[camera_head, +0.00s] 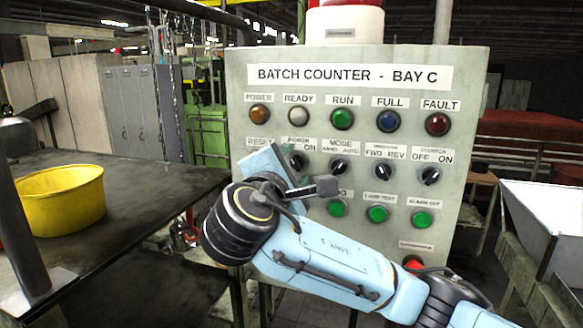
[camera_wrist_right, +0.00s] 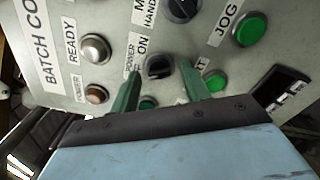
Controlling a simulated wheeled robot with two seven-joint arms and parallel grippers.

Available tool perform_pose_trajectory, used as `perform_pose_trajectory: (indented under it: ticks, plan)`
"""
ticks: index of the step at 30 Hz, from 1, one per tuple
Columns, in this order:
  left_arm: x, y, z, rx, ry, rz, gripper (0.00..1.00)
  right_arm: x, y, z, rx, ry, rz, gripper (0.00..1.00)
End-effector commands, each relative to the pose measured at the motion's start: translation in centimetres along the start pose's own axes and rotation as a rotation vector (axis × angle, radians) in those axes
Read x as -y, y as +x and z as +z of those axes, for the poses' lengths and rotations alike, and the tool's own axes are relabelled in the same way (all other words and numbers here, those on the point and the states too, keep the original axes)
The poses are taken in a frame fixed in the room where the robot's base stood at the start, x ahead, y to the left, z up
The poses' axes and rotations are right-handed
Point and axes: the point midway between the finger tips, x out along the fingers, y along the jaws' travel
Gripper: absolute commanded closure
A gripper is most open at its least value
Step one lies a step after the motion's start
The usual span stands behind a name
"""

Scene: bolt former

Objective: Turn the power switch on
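The power switch (camera_head: 297,160) is a black rotary knob on the grey control panel (camera_head: 458,110), below the READY lamp and partly covered by my right gripper in the head view. In the right wrist view the knob (camera_wrist_right: 159,66) shows beside its "POWER" and "ON" labels; its exact pointing is hard to tell. My right gripper (camera_wrist_right: 160,78) is open, with one green finger to each side of the knob and gaps between. I cannot tell whether the fingertips reach past the knob's face. The amber POWER lamp (camera_head: 260,114) looks dull. My left gripper is out of view.
Nearby are the MODE knob (camera_head: 338,167), the FWD/REV knob (camera_head: 383,170), the counter knob (camera_head: 430,175) and green push buttons (camera_head: 377,214). A red button (camera_head: 413,262) sits lower. A dark bench (camera_head: 130,190) with a yellow bowl (camera_head: 60,199) stands at left.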

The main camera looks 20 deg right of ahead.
Motion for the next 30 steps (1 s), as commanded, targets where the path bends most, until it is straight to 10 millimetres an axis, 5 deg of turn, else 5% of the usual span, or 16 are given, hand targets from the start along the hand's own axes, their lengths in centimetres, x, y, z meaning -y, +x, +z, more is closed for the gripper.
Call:
perform_pose_trajectory:
  ticks: [10, 20, 30]
  plan:
    - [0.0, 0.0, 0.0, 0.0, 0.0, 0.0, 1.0, 0.0, 0.0, 0.0, 0.0, 0.0, 0.0, 0.98]
    - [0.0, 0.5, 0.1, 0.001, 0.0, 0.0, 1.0, 0.2, -0.1, -0.1, -0.001, 0.05, -0.001, 0.98]
    - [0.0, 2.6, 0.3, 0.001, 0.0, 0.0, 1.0, 0.3, -0.1, -0.3, -0.004, 0.291, -0.004, 0.98]
